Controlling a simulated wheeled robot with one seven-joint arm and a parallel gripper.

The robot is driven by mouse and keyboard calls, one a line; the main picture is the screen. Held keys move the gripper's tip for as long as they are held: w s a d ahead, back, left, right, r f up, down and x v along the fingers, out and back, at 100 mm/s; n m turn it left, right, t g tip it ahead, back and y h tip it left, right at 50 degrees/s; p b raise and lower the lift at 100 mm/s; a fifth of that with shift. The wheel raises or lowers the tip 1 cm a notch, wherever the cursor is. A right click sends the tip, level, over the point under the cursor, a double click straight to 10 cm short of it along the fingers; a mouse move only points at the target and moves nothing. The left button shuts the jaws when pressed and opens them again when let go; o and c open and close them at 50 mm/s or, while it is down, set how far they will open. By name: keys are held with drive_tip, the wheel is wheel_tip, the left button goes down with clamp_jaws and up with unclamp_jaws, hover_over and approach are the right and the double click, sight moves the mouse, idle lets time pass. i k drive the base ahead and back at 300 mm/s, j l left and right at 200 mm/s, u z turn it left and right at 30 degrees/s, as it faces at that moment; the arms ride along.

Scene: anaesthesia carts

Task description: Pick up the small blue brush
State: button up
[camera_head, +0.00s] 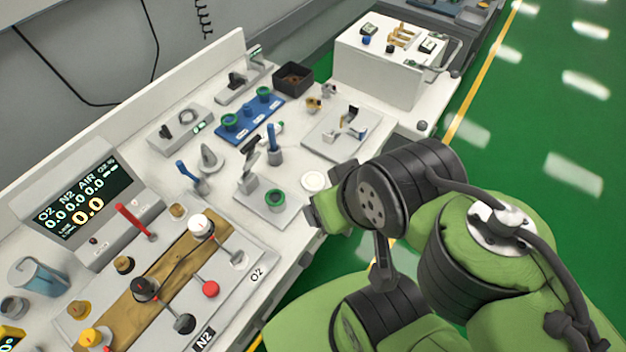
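Two slim blue upright items that may be brushes stand on the white cart top. One blue-handled item (271,138) stands in a grey holder near the middle. Another blue-handled item (184,171) leans in a grey base further left. Both are small in the picture, and I cannot tell which is the small blue brush. My green and black arm covers the lower right, with its forward end by the cart's right edge, to the right of both items. My gripper's fingers do not show, so its opening and any contents are hidden.
A blue tray (246,128) with green-rimmed rings and a dark open box (293,78) lie behind. A grey plate (318,139) holds small tools. A gas display (85,197), a red stick (134,220) and several knobs fill the left. Green floor is open at right.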

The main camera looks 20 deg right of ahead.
sight(270, 127)
drive_tip(key=l+u, duration=0.25)
drive_tip(key=u, duration=0.2)
drive_tip(key=i+l+u, duration=0.1)
drive_tip(key=l+u, duration=0.15)
drive_tip(key=u, duration=0.15)
drive_tip(key=l+u, duration=0.25)
drive_tip(key=u, duration=0.2)
drive_tip(key=k+l+u, duration=0.1)
drive_tip(key=u, duration=0.3)
drive_tip(key=k+l+u, duration=0.1)
drive_tip(key=l+u, duration=0.35)
drive_tip(key=j, duration=0.1)
